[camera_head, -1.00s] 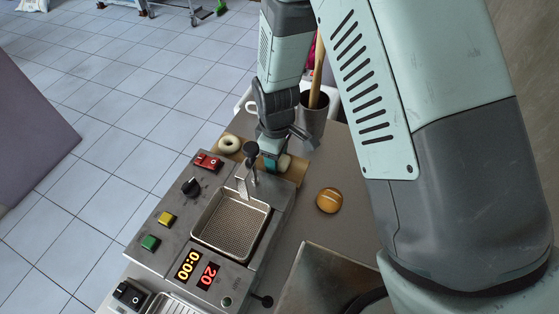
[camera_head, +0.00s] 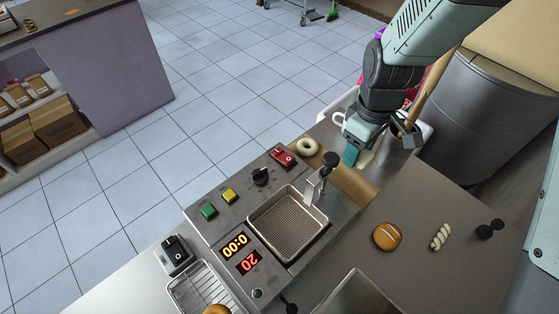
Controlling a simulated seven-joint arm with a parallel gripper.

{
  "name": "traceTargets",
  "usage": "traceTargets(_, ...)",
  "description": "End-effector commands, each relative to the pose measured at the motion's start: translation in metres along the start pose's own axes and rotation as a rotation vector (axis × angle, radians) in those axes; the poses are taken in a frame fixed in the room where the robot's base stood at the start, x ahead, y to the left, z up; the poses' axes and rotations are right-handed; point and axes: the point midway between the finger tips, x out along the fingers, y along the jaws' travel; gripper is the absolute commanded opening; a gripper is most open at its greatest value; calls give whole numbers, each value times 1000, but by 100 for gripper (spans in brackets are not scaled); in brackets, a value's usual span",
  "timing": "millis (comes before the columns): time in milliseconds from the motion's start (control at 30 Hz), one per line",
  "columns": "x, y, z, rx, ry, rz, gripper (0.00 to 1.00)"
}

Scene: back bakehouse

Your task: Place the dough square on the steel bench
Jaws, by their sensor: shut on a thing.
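My gripper (camera_head: 354,152) is at the far side of the fryer, by the upper end of a brown board (camera_head: 352,186). It is shut on a small pale piece (camera_head: 367,157), which shows just right of the teal finger. This looks like the dough square, but most of it is hidden and its shape is unclear. I cannot tell whether it touches the board or hangs just above it. The grey steel bench (camera_head: 432,238) runs to the right of the fryer.
The fryer (camera_head: 288,223) has a raised black-knobbed handle (camera_head: 330,160) close to my gripper. A ring doughnut (camera_head: 308,147) sits left of it. A utensil pot (camera_head: 399,140) stands close right. A round bun (camera_head: 387,236) and twisted dough (camera_head: 441,236) lie on the bench.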

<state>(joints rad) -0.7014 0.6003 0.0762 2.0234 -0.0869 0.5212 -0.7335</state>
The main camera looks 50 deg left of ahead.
Motion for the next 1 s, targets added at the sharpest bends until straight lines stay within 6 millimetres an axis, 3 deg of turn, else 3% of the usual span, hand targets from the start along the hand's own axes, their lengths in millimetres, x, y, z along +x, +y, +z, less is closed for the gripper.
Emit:
traceTargets(133, 3, 15, 7, 54, 0, 0, 36)
traceTargets(267, 14, 54, 28, 201, 0, -1, 36)
traceTargets(400, 29, 107, 65, 414, 1, -1, 36)
traceTargets(600, 48, 160, 121, 662, 1, -2, 36)
traceTargets(800, 56, 182, 150, 778, 2, -1, 36)
traceTargets(1000, 58, 184, 153, 790, 2, -1, 36)
